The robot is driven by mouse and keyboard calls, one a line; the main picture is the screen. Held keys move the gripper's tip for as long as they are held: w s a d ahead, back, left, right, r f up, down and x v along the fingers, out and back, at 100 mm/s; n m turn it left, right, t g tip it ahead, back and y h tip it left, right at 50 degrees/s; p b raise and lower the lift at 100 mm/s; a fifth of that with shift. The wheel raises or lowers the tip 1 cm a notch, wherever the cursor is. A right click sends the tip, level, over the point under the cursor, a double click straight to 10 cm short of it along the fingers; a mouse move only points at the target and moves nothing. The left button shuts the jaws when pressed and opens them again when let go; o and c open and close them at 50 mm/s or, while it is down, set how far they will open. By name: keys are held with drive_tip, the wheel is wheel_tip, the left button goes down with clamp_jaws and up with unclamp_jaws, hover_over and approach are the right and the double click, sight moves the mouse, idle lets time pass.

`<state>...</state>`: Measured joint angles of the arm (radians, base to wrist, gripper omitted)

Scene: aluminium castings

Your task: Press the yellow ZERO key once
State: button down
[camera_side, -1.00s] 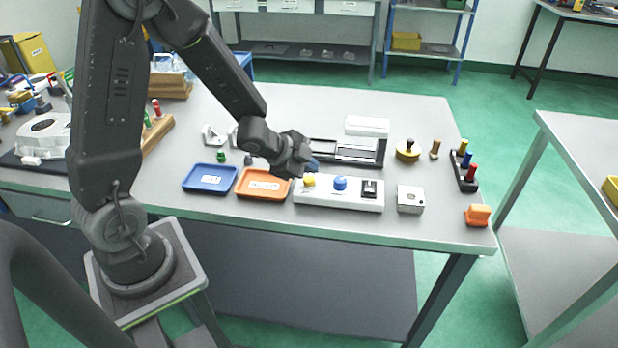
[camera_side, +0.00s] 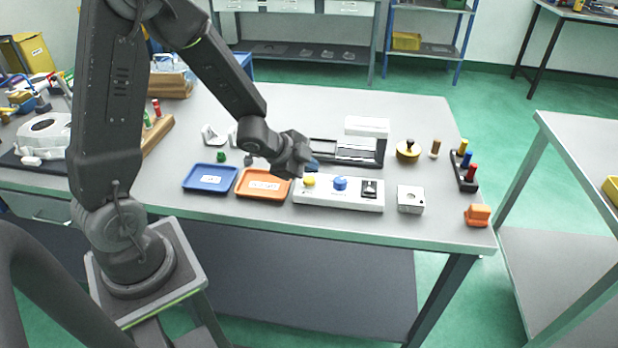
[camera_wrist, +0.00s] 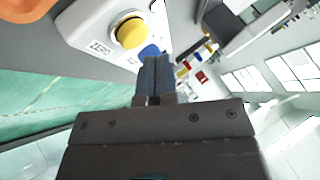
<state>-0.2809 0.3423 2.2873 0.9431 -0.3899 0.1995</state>
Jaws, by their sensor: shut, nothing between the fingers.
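The yellow ZERO key (camera_side: 309,181) is a round button at the left end of a white control box (camera_side: 325,205). In the wrist view the yellow key (camera_wrist: 131,32) stands up from the white box, with the label ZERO beside it. My gripper (camera_side: 313,164) is just behind and above the key in the side view. In the wrist view its fingers (camera_wrist: 155,62) are together and empty, apart from the key as far as I can tell. A blue knob (camera_side: 340,183) sits right of the key, with a black switch (camera_side: 370,188) beyond it.
An orange tray (camera_side: 263,183) and a blue tray (camera_side: 210,178) lie left of the box. A metal block (camera_side: 410,199) stands to its right. A dark fixture (camera_side: 350,151) is behind the box. The table's front edge is close.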

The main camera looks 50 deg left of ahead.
sight(309, 179)
drive_tip(key=shift+f, duration=0.2)
idle(0.6)
drive_tip(key=shift+f, duration=0.25)
drive_tip(key=shift+f, duration=0.45)
idle(0.8)
drive_tip(key=shift+r, duration=0.9)
drive_tip(key=shift+r, duration=2.5)
